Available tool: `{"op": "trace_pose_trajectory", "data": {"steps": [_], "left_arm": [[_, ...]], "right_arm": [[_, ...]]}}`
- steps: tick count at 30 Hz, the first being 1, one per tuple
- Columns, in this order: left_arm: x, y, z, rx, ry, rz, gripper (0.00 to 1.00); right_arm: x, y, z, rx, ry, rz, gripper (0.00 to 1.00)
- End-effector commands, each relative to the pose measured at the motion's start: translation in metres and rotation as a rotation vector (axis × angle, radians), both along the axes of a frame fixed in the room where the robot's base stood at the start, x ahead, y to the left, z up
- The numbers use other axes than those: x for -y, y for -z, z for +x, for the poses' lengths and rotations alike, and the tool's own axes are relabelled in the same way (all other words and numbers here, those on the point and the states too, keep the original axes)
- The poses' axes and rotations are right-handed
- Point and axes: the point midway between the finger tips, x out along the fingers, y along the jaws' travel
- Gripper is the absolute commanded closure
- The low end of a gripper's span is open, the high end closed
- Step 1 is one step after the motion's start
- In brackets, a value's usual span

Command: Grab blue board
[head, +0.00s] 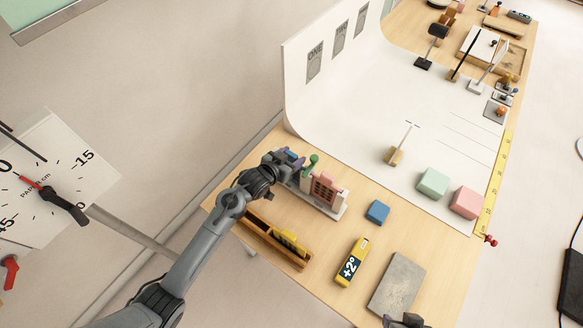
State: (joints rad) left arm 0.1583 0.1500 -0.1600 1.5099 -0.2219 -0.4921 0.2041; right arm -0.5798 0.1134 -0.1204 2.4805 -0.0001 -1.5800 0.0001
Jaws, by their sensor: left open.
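My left gripper (284,162) reaches in from the lower left to the far left end of a pale rack (338,213) on the wooden table. A small blue piece (291,155), perhaps the blue board, shows at its fingertips. The jaws are open around or beside this piece; I cannot tell which, and its lower part is hidden. A green piece (312,161) and a pink-red slotted piece (325,187) stand on the rack to its right. A dark part at the bottom edge appears to be my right gripper (402,321), mostly cut off.
A blue block (377,212) lies right of the rack. A wooden tray (263,236) with a yellow item, a yellow "+2°" block (352,262) and a grey slab (397,284) are nearer. Green (432,182) and pink (466,202) blocks sit on the white backdrop (350,110).

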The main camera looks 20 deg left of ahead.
Motion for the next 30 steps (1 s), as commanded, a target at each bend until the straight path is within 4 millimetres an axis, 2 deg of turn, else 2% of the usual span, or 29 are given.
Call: {"op": "trace_pose_trajectory", "data": {"steps": [7, 18, 30], "left_arm": [[0.0005, 0.0000, 0.0009, 0.001, 0.000, 0.000, 0.42], [0.0002, 0.0002, 0.0006, 0.000, 0.000, 0.000, 0.97], [0.0000, -0.0043, 0.0009, 0.001, 0.000, 0.001, 0.98]], "right_arm": [[0.0014, 0.0004, -0.0001, 0.000, -0.004, -0.005, 0.57], [0.0029, 0.0005, -0.0002, 0.000, -0.008, -0.012, 0.57], [0.0012, -0.0001, 0.0000, 0.000, -0.003, -0.005, 0.57]]}}
